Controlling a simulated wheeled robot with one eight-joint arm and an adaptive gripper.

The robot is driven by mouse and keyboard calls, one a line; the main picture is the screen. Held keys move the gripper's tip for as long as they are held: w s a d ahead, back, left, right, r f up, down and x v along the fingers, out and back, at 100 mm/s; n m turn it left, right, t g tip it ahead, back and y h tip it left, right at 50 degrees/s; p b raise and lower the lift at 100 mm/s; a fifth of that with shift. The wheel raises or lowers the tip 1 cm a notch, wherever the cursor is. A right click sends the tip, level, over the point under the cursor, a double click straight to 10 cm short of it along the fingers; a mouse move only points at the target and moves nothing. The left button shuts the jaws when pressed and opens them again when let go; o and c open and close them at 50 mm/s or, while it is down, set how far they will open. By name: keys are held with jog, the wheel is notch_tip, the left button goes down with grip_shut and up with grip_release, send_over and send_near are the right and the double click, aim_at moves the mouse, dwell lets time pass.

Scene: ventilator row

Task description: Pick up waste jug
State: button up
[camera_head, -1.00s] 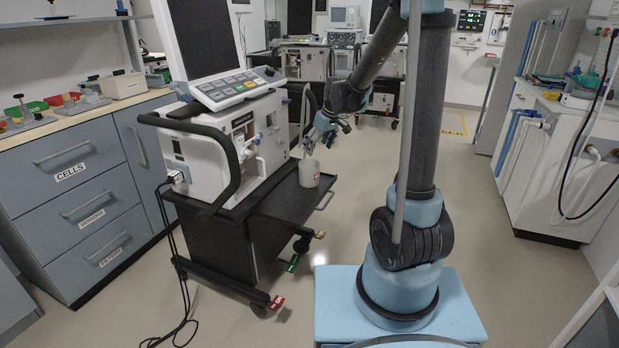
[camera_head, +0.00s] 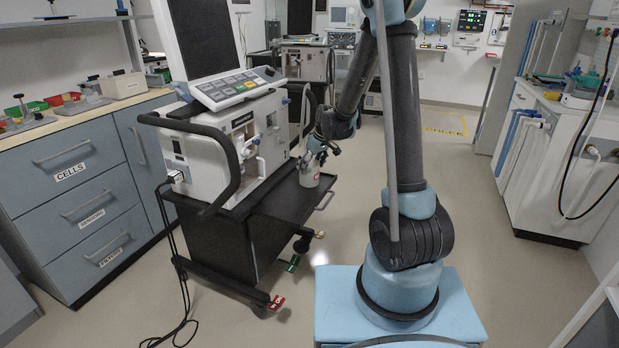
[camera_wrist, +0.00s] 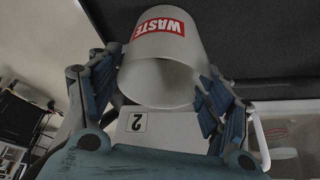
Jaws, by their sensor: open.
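The waste jug (camera_head: 310,179) is a small pale grey jug with a red label. It stands on the black shelf of the ventilator cart (camera_head: 285,205), near the shelf's right end. In the wrist view the jug (camera_wrist: 160,75) fills the upper middle, its red WASTE label upside down. My gripper (camera_head: 318,158) is at the jug's top in the head view. In the wrist view its blue-padded fingers (camera_wrist: 160,95) are open, one on each side of the jug. I cannot tell whether either finger touches it.
The ventilator (camera_head: 235,140) with its tilted screen stands left of the jug. A metal handle (camera_head: 325,199) sticks out at the shelf's right edge. Drawers (camera_head: 85,200) line the left, and a white counter unit (camera_head: 560,160) stands at right.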

jog(key=shift+a+x, duration=0.1)
jog(key=shift+x, duration=1.2)
jog(key=shift+a+x, duration=0.15)
jog(key=shift+x, duration=1.2)
jog(key=shift+w+r, duration=0.15)
jog(key=shift+w, duration=0.05)
jog(key=c, duration=0.8)
